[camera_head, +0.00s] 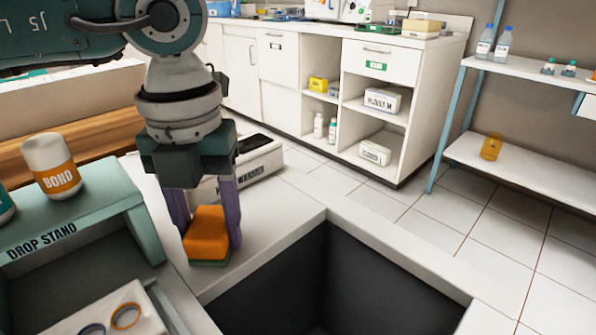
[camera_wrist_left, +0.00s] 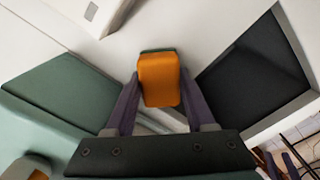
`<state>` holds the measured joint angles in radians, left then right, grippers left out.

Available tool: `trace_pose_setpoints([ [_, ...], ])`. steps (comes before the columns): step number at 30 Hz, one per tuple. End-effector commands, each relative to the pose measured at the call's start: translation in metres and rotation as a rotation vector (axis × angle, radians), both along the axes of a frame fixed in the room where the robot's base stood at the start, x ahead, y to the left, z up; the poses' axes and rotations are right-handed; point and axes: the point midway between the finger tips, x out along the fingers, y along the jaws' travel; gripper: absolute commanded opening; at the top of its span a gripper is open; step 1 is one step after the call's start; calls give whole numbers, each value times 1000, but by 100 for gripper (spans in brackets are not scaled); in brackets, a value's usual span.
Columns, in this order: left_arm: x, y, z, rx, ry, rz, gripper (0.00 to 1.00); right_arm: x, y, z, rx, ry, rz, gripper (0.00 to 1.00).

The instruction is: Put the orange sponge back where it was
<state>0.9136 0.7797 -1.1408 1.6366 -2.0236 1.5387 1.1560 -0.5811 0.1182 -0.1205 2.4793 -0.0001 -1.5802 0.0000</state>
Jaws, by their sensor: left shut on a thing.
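The orange sponge (camera_head: 207,236) has a green underside and sits between the two purple fingers of my left gripper (camera_head: 212,240). The gripper is shut on it and points down over the white counter, between the drop stand and the dark recess. In the left wrist view the sponge (camera_wrist_left: 160,80) lies between the fingertips of my left gripper (camera_wrist_left: 160,92), with a strip of green at its far edge. I cannot tell whether the sponge touches the counter.
A green drop stand (camera_head: 70,215) with a white bottle labelled BOND (camera_head: 50,165) is at left, above a tray (camera_head: 140,315) with colored rings. A white warmer box (camera_head: 250,163) stands behind the gripper. A deep dark recess (camera_head: 340,275) opens to the right. Cabinets (camera_head: 285,75) line the back.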

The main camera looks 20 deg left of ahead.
Motion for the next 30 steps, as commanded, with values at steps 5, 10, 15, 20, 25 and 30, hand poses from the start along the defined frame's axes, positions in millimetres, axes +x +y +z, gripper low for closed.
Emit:
trace_pose_setpoints([
  [5, 0, 0, 1, 0, -1, 0, 2, 0, 0, 0, 0, -1, 0, 61],
  [10, 0, 0, -2, 0, -1, 0, 59, 1, 0, -2, -1, -2, 0, 61],
  [15, 0, 0, -2, 0, -1, 0, 78, 1, 0, -1, -1, -2, 1, 61],
  [20, 0, 0, -2, 0, -1, 0, 84, 1, -1, -1, -2, -2, 1, 61],
  [25, 0, 0, 1, 0, -1, 0, 84, 1, -1, 1, -3, -3, 2, 61],
  [30, 1, 0, 22, 0, -4, 1, 84, 1, -1, 6, -3, -3, 2, 61],
])
